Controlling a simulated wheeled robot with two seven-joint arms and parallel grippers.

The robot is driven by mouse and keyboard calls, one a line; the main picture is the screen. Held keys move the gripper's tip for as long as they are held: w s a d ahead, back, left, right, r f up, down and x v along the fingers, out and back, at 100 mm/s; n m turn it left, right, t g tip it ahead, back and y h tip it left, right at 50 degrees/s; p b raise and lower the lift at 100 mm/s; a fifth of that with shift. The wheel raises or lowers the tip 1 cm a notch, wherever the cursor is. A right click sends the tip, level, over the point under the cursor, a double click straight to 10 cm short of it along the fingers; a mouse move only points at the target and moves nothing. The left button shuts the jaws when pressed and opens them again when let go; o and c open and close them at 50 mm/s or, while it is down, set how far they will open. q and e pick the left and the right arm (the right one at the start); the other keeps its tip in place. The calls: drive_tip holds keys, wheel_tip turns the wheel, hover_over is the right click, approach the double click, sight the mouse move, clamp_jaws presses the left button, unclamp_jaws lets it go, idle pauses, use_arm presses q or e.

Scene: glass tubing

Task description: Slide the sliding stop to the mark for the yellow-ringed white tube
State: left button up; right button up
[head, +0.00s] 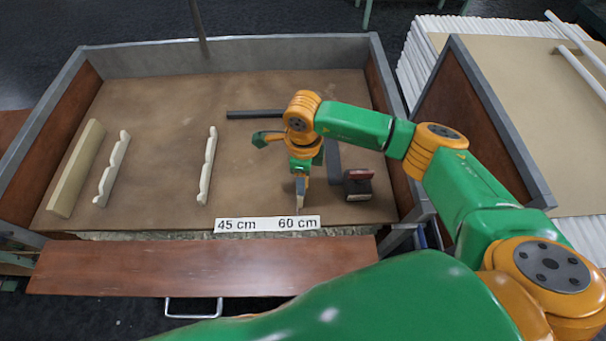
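A dark block with a red top (358,184), which looks like the sliding stop, sits at the right of the brown work surface. It is right of a dark bar (333,160) that runs front to back. A white label strip (267,224) at the front edge reads "45 cm" and "60 cm". My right gripper (301,194) points down just behind the "60 cm" text, left of the block and apart from it. Its fingers are seen edge-on, so their opening is unclear. Two plain white tubes (579,66) lie at the far right; no yellow ring shows. My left gripper is out of view.
Scalloped pale racks (208,165) and a plain pale bar (77,168) stand on the left half of the surface. Another dark bar (255,114) lies behind my gripper. Grey-rimmed walls (225,56) enclose the back and sides. The middle-left surface is clear.

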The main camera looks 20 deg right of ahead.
clamp_jaws()
idle(1.3)
